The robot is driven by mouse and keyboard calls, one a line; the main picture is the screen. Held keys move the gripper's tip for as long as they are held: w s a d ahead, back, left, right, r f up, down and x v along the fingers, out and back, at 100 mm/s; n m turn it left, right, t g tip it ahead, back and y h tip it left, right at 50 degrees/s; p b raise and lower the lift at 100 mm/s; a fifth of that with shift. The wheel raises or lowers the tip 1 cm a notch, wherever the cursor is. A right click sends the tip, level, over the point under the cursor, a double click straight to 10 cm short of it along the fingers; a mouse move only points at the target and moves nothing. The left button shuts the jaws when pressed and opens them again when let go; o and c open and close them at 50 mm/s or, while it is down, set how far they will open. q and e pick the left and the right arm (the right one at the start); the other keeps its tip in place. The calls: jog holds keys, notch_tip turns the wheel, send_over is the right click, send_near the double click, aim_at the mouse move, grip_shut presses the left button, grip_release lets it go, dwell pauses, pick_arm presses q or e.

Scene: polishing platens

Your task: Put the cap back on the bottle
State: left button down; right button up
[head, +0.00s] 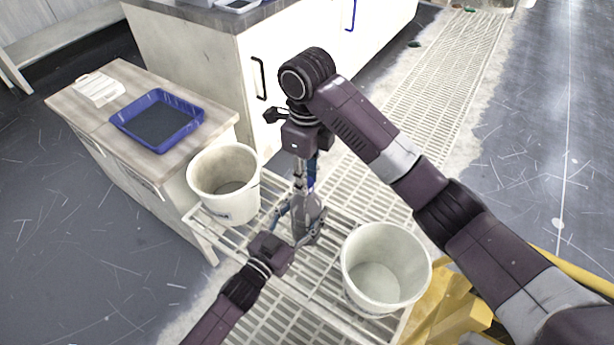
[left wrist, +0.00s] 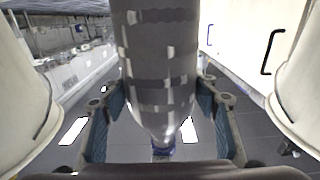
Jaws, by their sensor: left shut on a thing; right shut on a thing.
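A grey bottle (head: 306,212) stands upright on the slatted rack between two white buckets. My left gripper (head: 300,222) comes in from the lower left and is shut around its body. In the left wrist view the grey bottle (left wrist: 160,75) fills the middle between the blue finger pads, and its narrowing end points down in that picture. My right gripper (head: 306,180) points down above the bottle, shut on a small blue piece that looks like the cap (head: 311,173). A blue bit, likely the cap (left wrist: 163,152), shows at the bottle's narrow end. Whether cap and bottle touch, I cannot tell.
White buckets stand close on both sides of the bottle, one at the left (head: 226,206) and one at the right (head: 352,280). A wooden-topped cabinet with a blue tray (head: 119,121) is at the left. A white cabinet (head: 200,62) stands behind.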

jog(key=o, duration=0.7)
